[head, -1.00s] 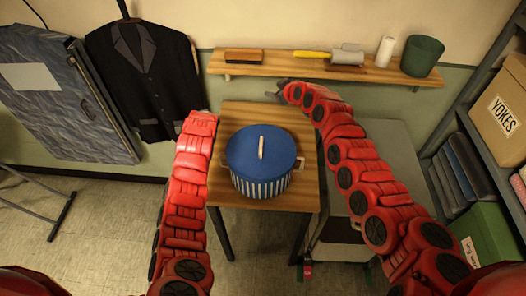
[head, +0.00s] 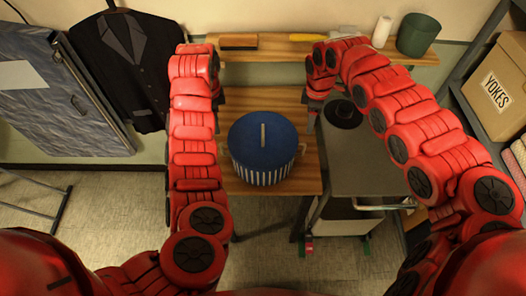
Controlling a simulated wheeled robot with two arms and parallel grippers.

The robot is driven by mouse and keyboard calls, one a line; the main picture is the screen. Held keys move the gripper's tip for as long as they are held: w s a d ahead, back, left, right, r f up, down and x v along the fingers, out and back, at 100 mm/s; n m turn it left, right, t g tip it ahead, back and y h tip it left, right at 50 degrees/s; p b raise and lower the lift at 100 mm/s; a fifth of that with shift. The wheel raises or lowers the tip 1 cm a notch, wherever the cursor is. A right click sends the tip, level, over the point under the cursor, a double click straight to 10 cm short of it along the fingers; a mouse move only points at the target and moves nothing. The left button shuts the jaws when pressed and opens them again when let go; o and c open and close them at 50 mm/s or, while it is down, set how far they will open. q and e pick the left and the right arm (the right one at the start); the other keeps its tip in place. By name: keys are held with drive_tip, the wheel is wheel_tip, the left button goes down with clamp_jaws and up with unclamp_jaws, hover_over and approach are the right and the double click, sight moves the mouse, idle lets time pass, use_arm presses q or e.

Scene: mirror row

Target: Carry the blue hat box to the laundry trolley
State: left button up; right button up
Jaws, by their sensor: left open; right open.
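The blue hat box (head: 262,158), with a blue lid, striped sides and a light handle on top, stands upright on a small wooden table (head: 268,97). A grey-topped trolley (head: 372,165), apparently the laundry trolley, stands just right of the table. My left gripper (head: 221,101) is beyond the box's left side, mostly hidden by its arm. My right gripper (head: 313,108) is near the table's far right edge, beyond the box's right side, partly hidden. Both are open and appear apart from the box.
A black round object (head: 343,113) sits on the trolley's far left part; the nearer top is clear. A wall shelf (head: 277,51) runs behind the table. A dark jacket (head: 128,60) hangs left. A shelf with a cardboard box (head: 497,88) stands right.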

sight(223, 153)
use_arm(q)
wheel_tip(223, 153, down, 15)
drive_tip(key=shift+f, duration=0.1)
use_arm(e)
drive_tip(key=f, duration=1.5)
drive_tip(key=shift+a+f, duration=0.15)
drive_tip(key=shift+a, duration=0.05)
use_arm(q)
drive_tip(key=shift+f, duration=0.7)
use_arm(e)
drive_tip(key=shift+d+f, duration=0.15)
drive_tip(key=shift+f, duration=0.45)
use_arm(q)
clamp_jaws()
use_arm(e)
clamp_jaws()
